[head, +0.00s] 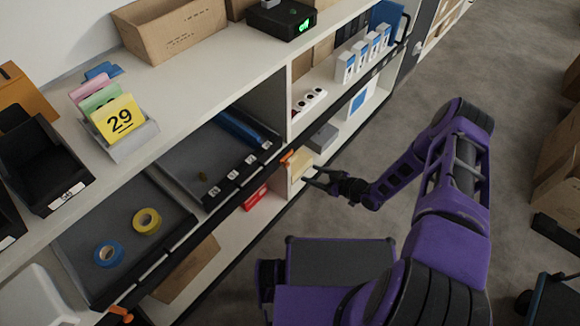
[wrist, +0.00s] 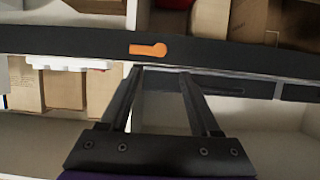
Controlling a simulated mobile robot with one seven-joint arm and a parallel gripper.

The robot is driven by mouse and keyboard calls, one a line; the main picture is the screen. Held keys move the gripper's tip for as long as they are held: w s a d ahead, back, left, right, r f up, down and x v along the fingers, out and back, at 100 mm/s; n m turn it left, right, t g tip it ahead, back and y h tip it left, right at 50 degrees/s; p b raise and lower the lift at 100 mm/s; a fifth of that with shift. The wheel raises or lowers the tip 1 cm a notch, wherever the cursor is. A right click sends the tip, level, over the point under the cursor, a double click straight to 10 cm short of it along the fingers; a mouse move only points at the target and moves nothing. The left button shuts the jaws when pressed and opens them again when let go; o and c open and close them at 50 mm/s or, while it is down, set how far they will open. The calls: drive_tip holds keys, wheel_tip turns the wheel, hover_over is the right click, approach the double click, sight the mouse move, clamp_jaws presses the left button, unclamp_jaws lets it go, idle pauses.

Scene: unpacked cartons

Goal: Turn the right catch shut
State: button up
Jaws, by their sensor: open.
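The right catch (head: 287,157) is a small orange lever on the dark front rail of the shelf, at the right end of the pulled-out tray. In the wrist view the orange catch (wrist: 146,49) lies flat along the rail, its round end to the right and its arm pointing left. My gripper (head: 310,178) is in front of the rail, close to the catch. In the wrist view my gripper (wrist: 161,73) is open and empty, its fingertips just below the catch and apart from it. Another orange catch (head: 122,314) shows at the bottom left.
A dark tray (head: 165,180) with labelled front, and one with a yellow tape roll (head: 146,221) and a blue tape roll (head: 108,253), fill the shelf. Cartons (wrist: 60,90) stand behind and below the rail. The floor (head: 330,210) before the shelf is clear.

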sight(288, 165)
drive_tip(key=b+x, duration=0.1)
drive_tip(key=x, duration=1)
drive_tip(key=shift+w+a+f, duration=0.1)
drive_tip(key=shift+a+f, duration=0.05)
drive_tip(key=shift+f, duration=0.05)
clamp_jaws()
